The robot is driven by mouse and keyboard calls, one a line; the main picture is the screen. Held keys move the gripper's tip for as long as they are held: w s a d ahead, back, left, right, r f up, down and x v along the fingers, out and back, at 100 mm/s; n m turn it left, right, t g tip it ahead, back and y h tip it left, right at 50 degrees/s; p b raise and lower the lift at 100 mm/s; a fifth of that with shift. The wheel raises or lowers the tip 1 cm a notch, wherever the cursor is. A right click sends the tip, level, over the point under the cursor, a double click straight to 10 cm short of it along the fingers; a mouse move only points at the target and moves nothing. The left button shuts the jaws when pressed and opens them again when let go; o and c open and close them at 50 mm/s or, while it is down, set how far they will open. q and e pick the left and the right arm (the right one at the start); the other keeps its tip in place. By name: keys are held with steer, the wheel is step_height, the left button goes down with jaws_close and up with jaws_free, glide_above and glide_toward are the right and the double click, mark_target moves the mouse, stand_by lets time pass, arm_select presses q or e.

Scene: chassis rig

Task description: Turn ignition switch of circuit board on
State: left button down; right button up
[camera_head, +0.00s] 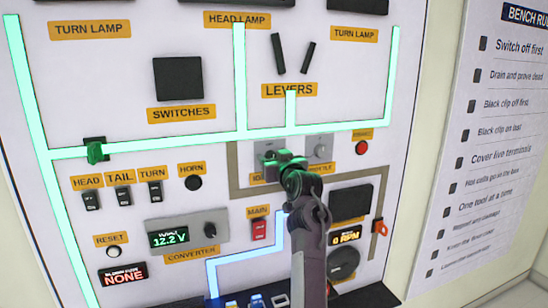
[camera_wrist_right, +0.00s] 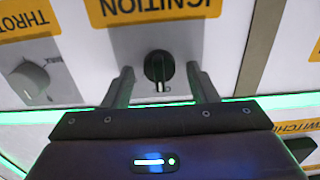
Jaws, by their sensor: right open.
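My right gripper (camera_wrist_right: 160,80) is open, with one finger on each side of the knob and a visible gap to each. In the head view my right gripper (camera_head: 284,163) is in front of the ignition plate and hides the knob and most of its label. My left gripper is not in view.
A throttle knob (camera_head: 320,151) sits just right of the ignition; it also shows in the wrist view (camera_wrist_right: 30,80). A red button (camera_head: 361,148), a red main switch (camera_head: 259,229), a converter panel (camera_head: 187,234) and several black rocker switches surround it. Glowing green strips (camera_head: 240,80) cross the board.

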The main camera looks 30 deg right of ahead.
steer(key=c, duration=1)
steer(key=shift+o, duration=0.2)
steer(key=shift+f, duration=0.1)
steer(key=m+b, duration=0.5)
steer(key=m, duration=0.6)
steer(key=shift+d+f+m+b, duration=0.1)
steer(key=shift+d+m+b, duration=0.05)
steer(key=shift+m+b, duration=0.25)
steer(key=o, duration=1)
steer(key=shift+c, duration=0.2)
